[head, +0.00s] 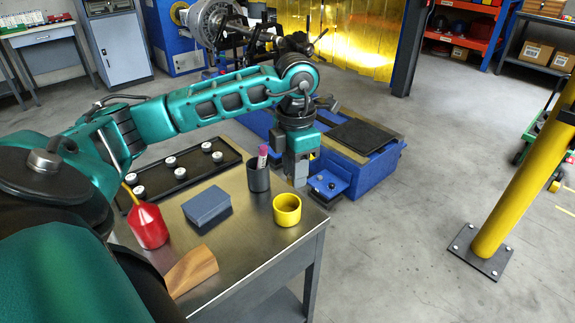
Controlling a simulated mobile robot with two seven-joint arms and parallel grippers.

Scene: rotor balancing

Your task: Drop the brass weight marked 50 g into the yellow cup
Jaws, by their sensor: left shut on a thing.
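The yellow cup (287,211) stands upright on the metal bench near its right corner, its mouth open upward. My left gripper (296,179) points down just behind the cup, near the bench's far right edge, apart from the cup in the picture. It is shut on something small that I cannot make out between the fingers. Several small pale-topped weights (180,174) stand in two rows on a black tray (195,181). Their marks are too small to read, so I cannot tell which is the 50 g one. My right gripper is not in view.
A dark cup (258,179) with a pink-tipped marker stands left of my gripper. A blue-grey box (207,206), a red oil can (149,226) and a wooden block (191,270) lie nearer. Blue machinery (373,165) stands beyond the bench. Bare bench surrounds the yellow cup.

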